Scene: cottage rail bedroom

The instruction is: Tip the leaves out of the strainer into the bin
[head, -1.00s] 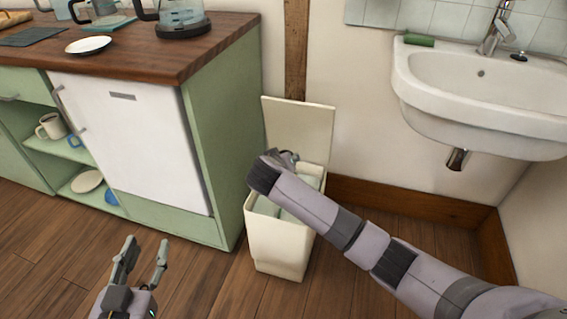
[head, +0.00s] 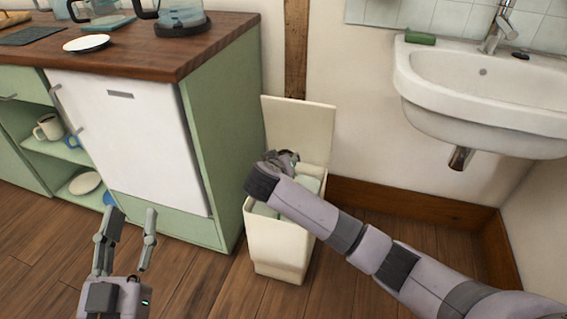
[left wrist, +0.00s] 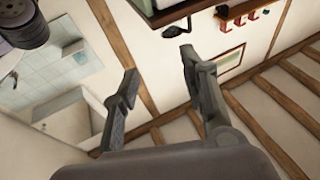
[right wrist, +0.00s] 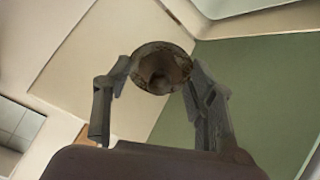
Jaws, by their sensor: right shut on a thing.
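The cream bin (head: 278,248) stands on the floor beside the green cabinet, its lid (head: 300,128) open against the wall. Something pale grey-green shows inside it. My right gripper (head: 282,158) is over the bin's opening, partly hidden by my own wrist in the head view. In the right wrist view, my right gripper (right wrist: 158,85) is shut on the strainer (right wrist: 160,70), a small round cup with a brownish, stained inside. I cannot tell whether leaves are still in it. The strainer is not clear in the head view. My left gripper (head: 130,215) is open and empty in front of the cabinet.
The green cabinet (head: 215,150) with its wooden worktop (head: 215,45) is left of the bin. A white plate (head: 87,44) and glass jugs stand on top. A white washbasin (head: 480,95) hangs at the right. The wooden floor (head: 200,285) in front is clear.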

